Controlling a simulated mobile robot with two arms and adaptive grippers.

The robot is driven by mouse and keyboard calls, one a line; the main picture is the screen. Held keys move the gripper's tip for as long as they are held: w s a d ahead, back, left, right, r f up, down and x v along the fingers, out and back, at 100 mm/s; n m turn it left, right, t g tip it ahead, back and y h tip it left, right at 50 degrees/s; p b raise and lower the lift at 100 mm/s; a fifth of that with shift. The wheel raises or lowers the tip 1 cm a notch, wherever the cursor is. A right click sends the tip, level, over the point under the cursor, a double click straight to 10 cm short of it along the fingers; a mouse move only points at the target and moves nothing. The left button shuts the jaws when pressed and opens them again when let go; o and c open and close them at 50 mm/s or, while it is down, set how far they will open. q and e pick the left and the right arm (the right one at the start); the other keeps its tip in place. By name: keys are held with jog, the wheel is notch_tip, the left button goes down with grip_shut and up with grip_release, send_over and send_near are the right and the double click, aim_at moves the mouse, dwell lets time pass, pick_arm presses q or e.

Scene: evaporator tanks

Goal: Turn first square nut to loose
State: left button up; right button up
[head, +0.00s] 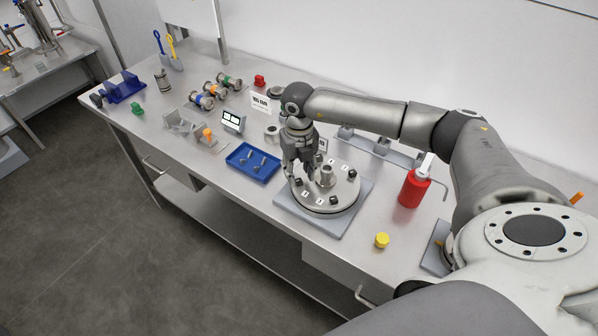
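A round grey flange (336,196) sits on a square grey base plate (290,213) near the middle of the bench. It carries a central pipe stub (327,176), several dark square nuts such as one at the right (350,174) and one at the front (322,201), and small white number labels. My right gripper (296,176) points down at the flange's left rim, close over or at a nut there. Its fingers hide that spot, and I cannot tell whether they touch or grip a nut. My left gripper is not in view.
A blue tray (253,163) with small metal parts lies left of the flange. A red bottle (413,188) stands to its right, and a yellow knob (382,240) lies in front. Valves (208,98) and fittings fill the far bench. The bench's front strip is mostly clear.

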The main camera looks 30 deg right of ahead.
aim_at(299, 182)
jog(key=shift+f, duration=1.3)
grip_shut()
